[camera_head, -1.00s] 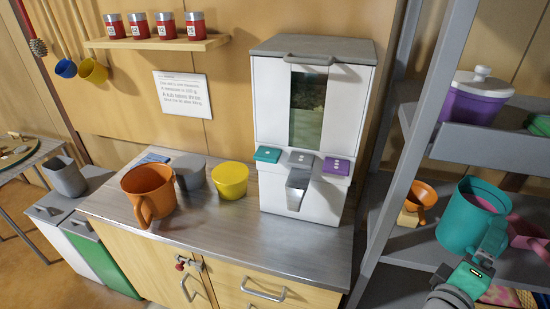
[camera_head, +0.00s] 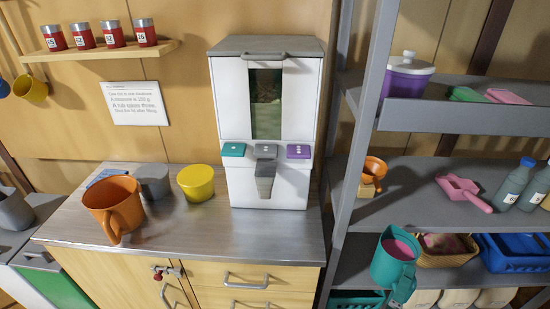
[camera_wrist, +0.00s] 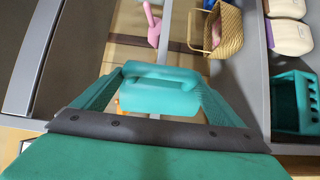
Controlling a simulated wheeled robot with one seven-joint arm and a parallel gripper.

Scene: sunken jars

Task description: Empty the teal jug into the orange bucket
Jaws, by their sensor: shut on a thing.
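The teal jug (camera_head: 391,266) is upright in front of the right shelf unit, with pink contents showing inside its mouth. My gripper (camera_head: 403,288) is shut on its handle side, low in the head view. In the wrist view the teal jug (camera_wrist: 158,98) sits between the fingers of my gripper (camera_wrist: 160,80); its mouth is not seen there. The orange bucket (camera_head: 112,207), with a side handle toward the front, stands upright on the counter at left, well apart from the jug. Its inside is only partly seen.
A grey tub (camera_head: 153,183) and a yellow tub (camera_head: 196,182) stand beside the bucket. A white dispenser (camera_head: 262,130) stands at the counter's back right. The shelf unit's grey post (camera_head: 350,130) rises between jug and counter. The counter front is clear.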

